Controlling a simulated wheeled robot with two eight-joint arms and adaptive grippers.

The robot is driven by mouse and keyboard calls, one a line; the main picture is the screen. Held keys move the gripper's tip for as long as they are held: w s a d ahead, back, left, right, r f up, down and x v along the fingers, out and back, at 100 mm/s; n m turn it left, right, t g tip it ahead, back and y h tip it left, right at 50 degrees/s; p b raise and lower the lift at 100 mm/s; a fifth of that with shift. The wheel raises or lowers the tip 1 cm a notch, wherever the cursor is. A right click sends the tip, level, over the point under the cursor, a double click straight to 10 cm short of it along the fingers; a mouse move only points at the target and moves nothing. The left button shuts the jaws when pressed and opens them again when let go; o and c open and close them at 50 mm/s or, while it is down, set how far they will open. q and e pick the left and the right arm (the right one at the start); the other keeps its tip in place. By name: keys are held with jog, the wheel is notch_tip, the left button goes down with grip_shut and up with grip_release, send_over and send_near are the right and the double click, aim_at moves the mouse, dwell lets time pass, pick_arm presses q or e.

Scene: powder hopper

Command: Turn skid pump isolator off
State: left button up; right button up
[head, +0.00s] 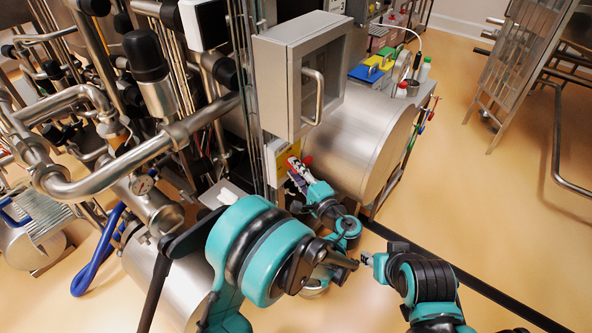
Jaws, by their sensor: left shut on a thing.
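The skid pump isolator is a small pale box with a yellow face (286,150), on the frame below the grey cabinet. A bit of red shows at its front, beside the fingers. My left gripper (296,170) reaches up to this face and is shut on the isolator's red handle. The fingers and wrist cover most of the handle, so its exact angle is hidden. My right arm comes in from the lower right, and its end (369,259) is near my left forearm, well away from the isolator. Its fingers are too small and unclear to judge.
The grey cabinet (292,85) with a bar handle overhangs just above the isolator. A large steel tank (365,140) stands close on the right. Steel pipework (75,190) and a blue hose (97,255) fill the left. Open floor (470,190) lies to the right.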

pick_arm(q)
jog(key=shift+f+n, duration=0.1)
jog(key=shift+n, duration=0.3)
dwell(0.3)
jog(key=o, duration=0.8)
